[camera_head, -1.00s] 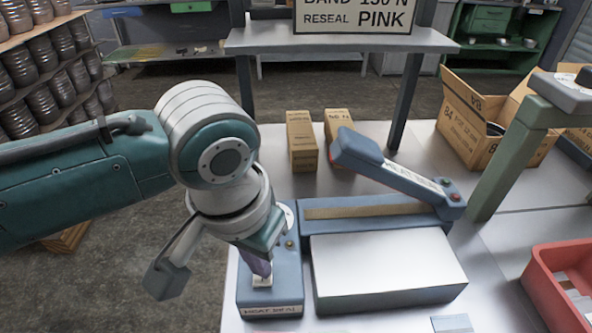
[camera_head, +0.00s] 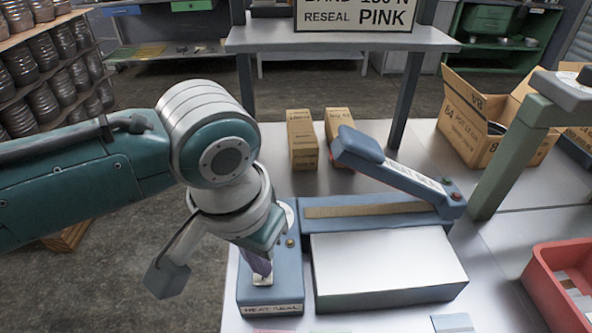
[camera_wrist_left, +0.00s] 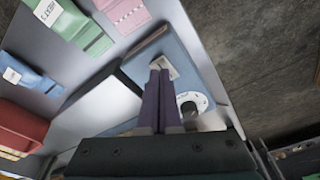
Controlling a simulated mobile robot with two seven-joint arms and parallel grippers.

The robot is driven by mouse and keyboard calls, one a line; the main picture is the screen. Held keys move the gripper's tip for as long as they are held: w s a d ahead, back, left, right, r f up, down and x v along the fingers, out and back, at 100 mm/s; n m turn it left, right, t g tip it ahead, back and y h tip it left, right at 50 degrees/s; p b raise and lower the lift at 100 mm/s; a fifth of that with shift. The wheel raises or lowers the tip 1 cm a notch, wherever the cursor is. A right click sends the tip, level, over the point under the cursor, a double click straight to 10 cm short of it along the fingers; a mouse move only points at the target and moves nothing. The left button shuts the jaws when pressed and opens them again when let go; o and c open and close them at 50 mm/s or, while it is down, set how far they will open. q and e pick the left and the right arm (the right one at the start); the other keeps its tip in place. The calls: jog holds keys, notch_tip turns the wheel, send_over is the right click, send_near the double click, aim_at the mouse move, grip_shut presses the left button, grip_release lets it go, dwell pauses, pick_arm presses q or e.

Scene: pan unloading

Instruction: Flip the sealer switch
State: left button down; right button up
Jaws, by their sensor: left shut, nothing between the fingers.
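The heat sealer (camera_head: 380,211) is a blue-grey machine with its labelled lever arm (camera_head: 397,174) raised and a white platform (camera_head: 388,262) in front. Its control box (camera_head: 270,297) stands at the left. The small sealer switch (camera_head: 263,280) sits on a pale plate on top of the box, and the plate also shows in the left wrist view (camera_wrist_left: 168,68). My left gripper (camera_head: 262,273) points down with its purple fingers shut and empty, tips at the switch plate. The fingers partly hide the switch, so I cannot tell its position or whether they touch it. My right gripper is out of view.
Two small cartons (camera_head: 302,140) stand behind the sealer. An open cardboard box (camera_head: 470,130), a green post (camera_head: 510,160) and a red bin (camera_head: 550,290) are at the right. The wrist view shows green packets (camera_wrist_left: 72,25) and a pink one (camera_wrist_left: 125,12).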

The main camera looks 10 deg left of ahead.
aim_at(262, 279)
pick_arm(q)
jog(key=shift+f+b, duration=0.55)
jog(key=shift+f, duration=0.25)
dwell(0.4)
notch_tip(262, 279, up, 7)
jog(key=p, duration=0.8)
